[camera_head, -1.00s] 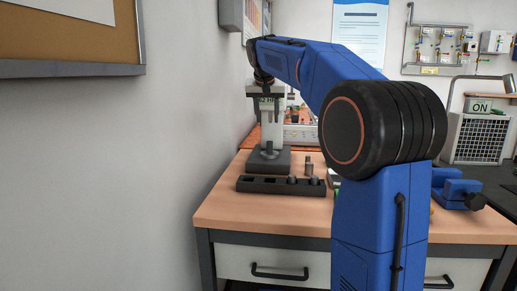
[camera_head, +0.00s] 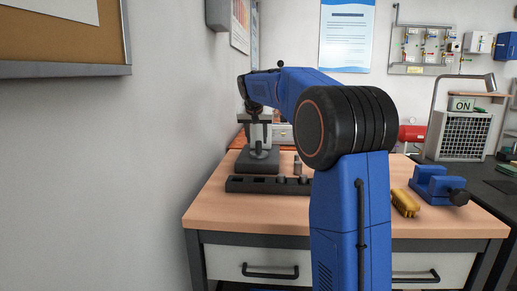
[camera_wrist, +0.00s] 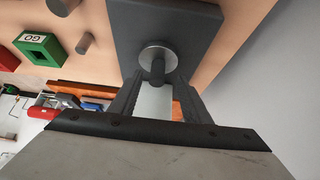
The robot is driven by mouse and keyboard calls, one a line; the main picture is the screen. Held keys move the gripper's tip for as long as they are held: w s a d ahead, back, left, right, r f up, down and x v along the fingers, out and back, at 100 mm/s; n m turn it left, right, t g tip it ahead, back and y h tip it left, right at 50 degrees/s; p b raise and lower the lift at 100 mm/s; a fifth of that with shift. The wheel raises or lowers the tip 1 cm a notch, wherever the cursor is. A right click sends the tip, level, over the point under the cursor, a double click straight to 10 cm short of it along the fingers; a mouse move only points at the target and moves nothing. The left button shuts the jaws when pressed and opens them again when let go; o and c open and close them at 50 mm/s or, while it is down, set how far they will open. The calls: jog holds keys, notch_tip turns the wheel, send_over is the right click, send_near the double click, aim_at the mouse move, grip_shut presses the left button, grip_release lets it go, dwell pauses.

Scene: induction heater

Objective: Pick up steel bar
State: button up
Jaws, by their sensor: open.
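My gripper (camera_head: 255,122) is open and points down over the dark-based stand at the back left of the bench. In the wrist view my gripper (camera_wrist: 159,80) has one finger on each side of a short dark grey cylinder, which looks like a steel bar (camera_wrist: 157,70). The bar stands on a round metal disc (camera_wrist: 158,50) above the stand's dark base (camera_wrist: 185,20). I cannot tell if the fingers touch it. Another grey cylinder (camera_head: 297,165) stands upright behind a dark rack (camera_head: 245,184), which holds several grey pieces.
A green GO block (camera_wrist: 40,47) lies on the bench near the loose cylinder. The wall is close on the left. The bench's front left (camera_head: 235,212) is clear.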

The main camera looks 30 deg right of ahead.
aim_at(258, 144)
jog(key=shift+x, duration=2.55)
jog(key=shift+s+d, duration=0.1)
jog(key=shift+d, duration=0.1)
grip_shut()
